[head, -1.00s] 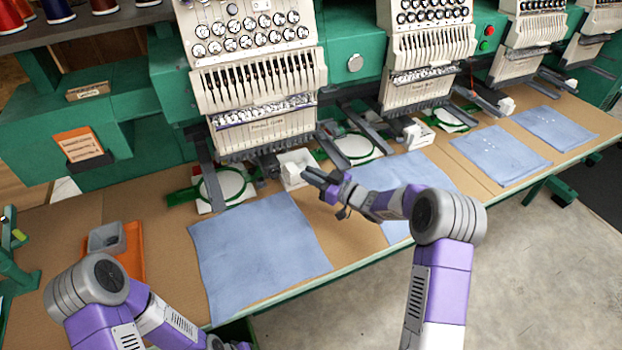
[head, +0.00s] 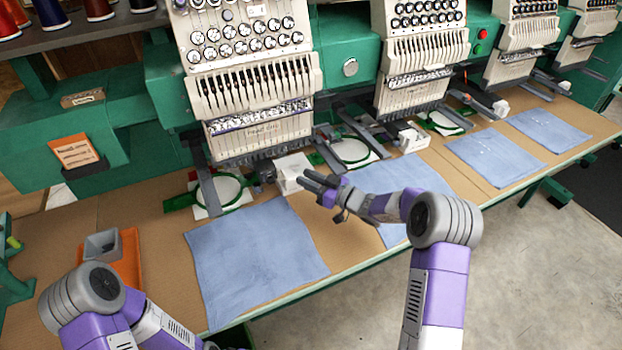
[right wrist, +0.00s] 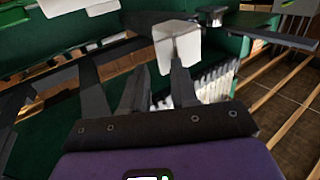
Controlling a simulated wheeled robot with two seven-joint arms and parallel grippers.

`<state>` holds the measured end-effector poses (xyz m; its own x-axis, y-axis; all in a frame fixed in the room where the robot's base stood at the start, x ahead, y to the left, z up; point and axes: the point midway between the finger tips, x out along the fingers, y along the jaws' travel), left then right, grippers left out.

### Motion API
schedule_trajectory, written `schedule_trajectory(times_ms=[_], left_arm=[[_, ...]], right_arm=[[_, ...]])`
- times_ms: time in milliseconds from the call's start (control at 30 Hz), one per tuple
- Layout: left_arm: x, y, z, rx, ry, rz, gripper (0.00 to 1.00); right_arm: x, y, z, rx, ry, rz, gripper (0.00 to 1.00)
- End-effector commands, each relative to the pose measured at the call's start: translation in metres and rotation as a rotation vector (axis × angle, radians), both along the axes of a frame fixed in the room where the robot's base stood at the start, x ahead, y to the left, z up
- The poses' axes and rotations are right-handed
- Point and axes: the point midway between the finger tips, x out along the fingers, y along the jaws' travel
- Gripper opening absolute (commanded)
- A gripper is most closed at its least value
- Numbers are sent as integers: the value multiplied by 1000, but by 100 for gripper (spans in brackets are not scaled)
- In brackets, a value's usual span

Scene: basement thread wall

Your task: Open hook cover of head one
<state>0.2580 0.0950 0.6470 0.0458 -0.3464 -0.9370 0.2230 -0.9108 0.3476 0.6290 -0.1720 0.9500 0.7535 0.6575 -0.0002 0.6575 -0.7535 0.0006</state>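Head one (head: 250,90) is the nearest embroidery head, at the left of the head view. Its hook cover (head: 290,172) is a white box low under the head, beside a round hoop. My right gripper (head: 310,182) is at the cover's front right side. In the right wrist view, the white cover (right wrist: 177,42) stands just beyond the two dark fingers (right wrist: 158,88), which are apart with a gap between them. Whether a finger touches the cover I cannot tell. My left arm is at the lower left; its fingers are not visible.
Blue cloths (head: 255,255) lie along the tan table (head: 95,225). An orange tray (head: 128,262) with a grey bin (head: 102,244) is at the left. More heads (head: 420,60) stand to the right. Grey arms and a green hoop (head: 352,152) crowd the cover.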

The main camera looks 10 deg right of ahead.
Motion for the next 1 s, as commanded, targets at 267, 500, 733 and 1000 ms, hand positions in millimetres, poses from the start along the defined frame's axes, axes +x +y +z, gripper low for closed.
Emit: schedule_trajectory(times_ms=[267, 500, 733, 1000], left_arm=[[0, 0, 1, 0, 0, 0, 0], [0, 0, 7, 0, 0, 0, 0], [0, 0, 10, 0, 0, 0, 0], [0, 0, 10, 0, 0, 0, 0]], right_arm=[[-4, 10, 2, 6, -1, 20, 32], [-32, -25, 3, 6, -2, 4, 32], [-56, -49, 2, 5, -4, 0, 32], [-62, -53, 2, 4, -5, 1, 32]])
